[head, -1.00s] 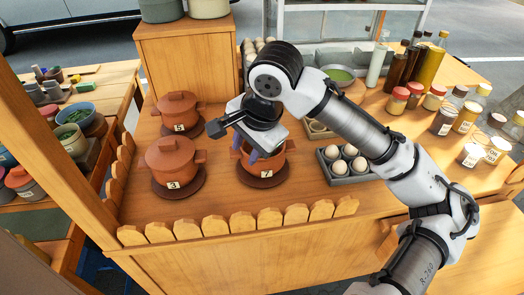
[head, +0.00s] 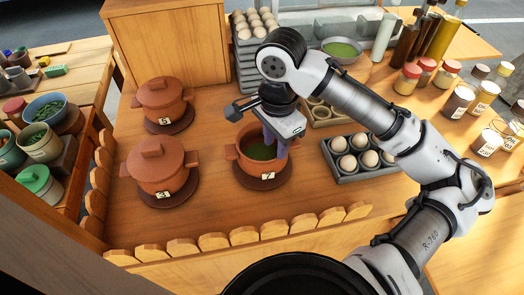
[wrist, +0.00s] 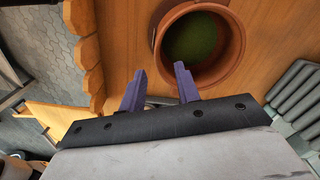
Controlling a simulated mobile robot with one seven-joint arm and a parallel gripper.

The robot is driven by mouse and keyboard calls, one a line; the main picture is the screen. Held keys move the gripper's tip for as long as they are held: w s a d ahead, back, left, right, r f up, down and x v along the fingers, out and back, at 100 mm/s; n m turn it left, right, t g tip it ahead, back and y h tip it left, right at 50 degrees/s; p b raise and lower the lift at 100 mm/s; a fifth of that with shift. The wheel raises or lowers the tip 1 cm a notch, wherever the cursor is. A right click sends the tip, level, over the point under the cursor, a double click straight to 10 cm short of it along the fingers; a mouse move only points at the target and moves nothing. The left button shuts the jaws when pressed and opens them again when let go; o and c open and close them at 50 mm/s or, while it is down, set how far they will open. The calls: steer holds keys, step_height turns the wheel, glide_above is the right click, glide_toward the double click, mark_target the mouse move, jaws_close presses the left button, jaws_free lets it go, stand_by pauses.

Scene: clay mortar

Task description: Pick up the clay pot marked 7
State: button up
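The clay pot marked 7 (head: 248,168) stands upright and lidless on a dark round base on the wooden counter, with green contents inside. It also shows in the wrist view (wrist: 222,62), at the top centre. My gripper (head: 275,146) hangs over the right side of this pot, near its right handle, and partly hides it. In the wrist view, its two purple fingers (wrist: 160,68) are spread apart with nothing held between them. The right finger overlaps the pot's rim in the picture; I cannot tell whether it touches.
Lidded clay pots marked 5 (head: 160,97) and 3 (head: 158,171) stand to the left. A grey egg tray (head: 350,178) is close on the right. A scalloped wooden edging (head: 244,235) runs along the counter's front, with bare wood behind it.

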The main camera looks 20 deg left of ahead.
mark_target(275, 173)
step_height(275, 173, down, 8)
steer(key=shift+w+d+f+p, duration=0.15)
steer(key=shift+p, duration=0.4)
jaws_close()
stand_by(1.3)
